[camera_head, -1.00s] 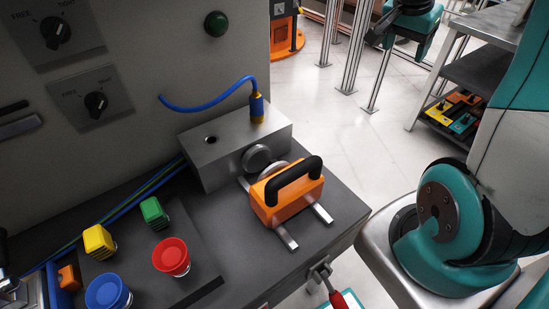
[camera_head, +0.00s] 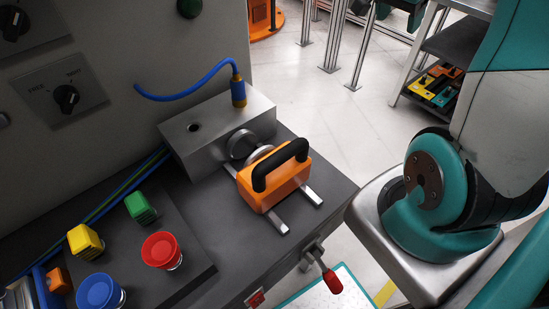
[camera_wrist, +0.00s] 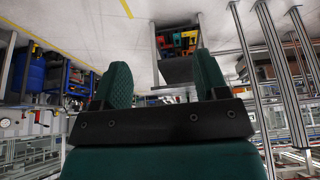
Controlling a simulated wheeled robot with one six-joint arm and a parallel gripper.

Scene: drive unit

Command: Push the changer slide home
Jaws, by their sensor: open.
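The changer slide is an orange block (camera_head: 272,191) with a black arched handle (camera_head: 281,166). In the head view it sits on two metal rails (camera_head: 312,196) on the dark bench top. A round metal disc (camera_head: 243,144) lies between it and the grey metal block (camera_head: 215,133) behind; I cannot tell whether they touch. My gripper (camera_wrist: 158,85) shows only in the wrist view, with its two teal fingers apart and nothing between them. It points away from the bench, toward the floor and a far shelf. The slide is not in the wrist view.
A blue cable (camera_head: 190,92) runs to a plug on the metal block. Red (camera_head: 161,250), blue (camera_head: 100,291), yellow (camera_head: 84,240) and green (camera_head: 141,207) buttons stand left of the slide. A red-handled lever (camera_head: 331,280) sticks out from the bench front.

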